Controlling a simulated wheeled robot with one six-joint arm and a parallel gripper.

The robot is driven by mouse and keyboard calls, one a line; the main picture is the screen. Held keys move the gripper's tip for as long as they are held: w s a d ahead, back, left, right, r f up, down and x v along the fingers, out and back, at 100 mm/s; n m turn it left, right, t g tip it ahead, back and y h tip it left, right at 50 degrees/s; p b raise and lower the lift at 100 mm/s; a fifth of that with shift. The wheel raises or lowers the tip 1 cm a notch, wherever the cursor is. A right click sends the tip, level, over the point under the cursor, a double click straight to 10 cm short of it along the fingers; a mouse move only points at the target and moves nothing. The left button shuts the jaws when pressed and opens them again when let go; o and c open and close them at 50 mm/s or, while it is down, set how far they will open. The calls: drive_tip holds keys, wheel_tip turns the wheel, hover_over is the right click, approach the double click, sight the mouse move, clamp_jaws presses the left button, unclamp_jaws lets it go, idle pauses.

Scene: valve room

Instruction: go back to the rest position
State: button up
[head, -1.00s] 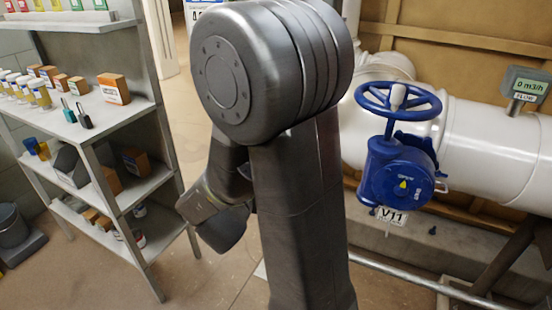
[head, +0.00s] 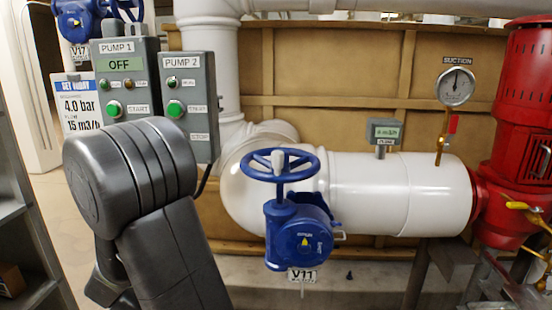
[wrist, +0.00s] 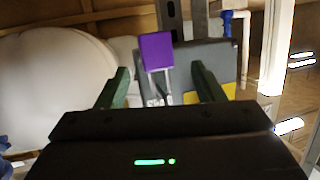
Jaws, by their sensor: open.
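My gripper (wrist: 160,70) shows in the wrist view with its two dark green fingers spread apart. They do not hold anything that I can see. A purple square piece (wrist: 156,50) shows between the fingers; I cannot tell its distance from them. In the head view my arm stands at the left, folded, and my gripper is not clearly visible there. The blue valve V11 (head: 298,228) with its handwheel (head: 279,165) is right of my arm.
A white pipe (head: 380,190) runs right to a red pump (head: 520,130). PUMP 1 (head: 125,80) and PUMP 2 (head: 186,125) control boxes are behind my arm, beside a reading sign (head: 79,110). A suction gauge (head: 455,86) and flow display (head: 383,132) stand on the pipe. Shelving (head: 20,245) is at left.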

drive_tip(key=x, duration=0.4)
drive_tip(key=shift+s+r, duration=0.1)
drive_tip(key=shift+r, duration=0.2)
drive_tip(key=shift+f, duration=0.1)
